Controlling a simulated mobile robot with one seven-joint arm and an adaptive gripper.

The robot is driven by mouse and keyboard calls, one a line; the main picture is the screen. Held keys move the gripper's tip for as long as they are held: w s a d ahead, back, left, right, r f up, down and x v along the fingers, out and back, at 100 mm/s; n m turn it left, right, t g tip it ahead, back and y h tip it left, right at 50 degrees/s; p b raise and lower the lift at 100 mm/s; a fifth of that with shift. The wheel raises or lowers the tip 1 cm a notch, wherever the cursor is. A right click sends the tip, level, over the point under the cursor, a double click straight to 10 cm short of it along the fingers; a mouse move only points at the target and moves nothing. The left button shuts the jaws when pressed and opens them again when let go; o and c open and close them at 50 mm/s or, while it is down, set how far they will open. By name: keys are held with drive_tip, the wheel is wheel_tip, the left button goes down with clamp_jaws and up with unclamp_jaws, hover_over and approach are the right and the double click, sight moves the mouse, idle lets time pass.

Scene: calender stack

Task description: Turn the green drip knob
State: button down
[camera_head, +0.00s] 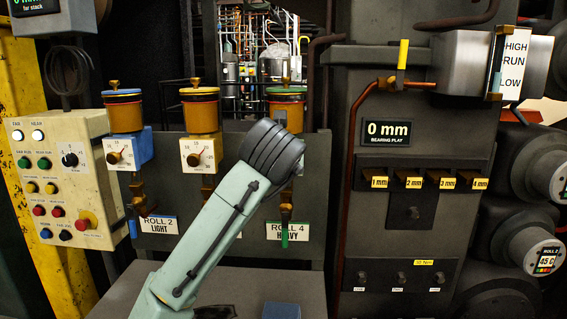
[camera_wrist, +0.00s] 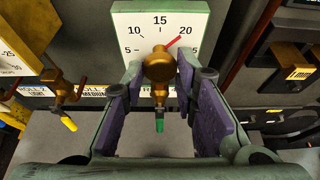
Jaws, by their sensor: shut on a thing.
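The green drip unit (camera_head: 287,98) is the rightmost of three lubricators in the head view; my arm hides its dial and knob there. The round brass drip knob (camera_wrist: 158,66) sits in front of the dial. My gripper (camera_wrist: 159,72) has one fingertip on each side of the knob and is shut on it. A green-tipped lever (camera_wrist: 159,125) hangs below, between the fingers.
A control box (camera_head: 60,190) is at far left. A copper pipe (camera_head: 358,160) and a panel of yellow-tagged slots (camera_head: 425,168) lie to the right.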

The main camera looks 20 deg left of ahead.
drive_tip(key=c, duration=1.3)
unclamp_jaws()
drive_tip(key=v, duration=1.2)
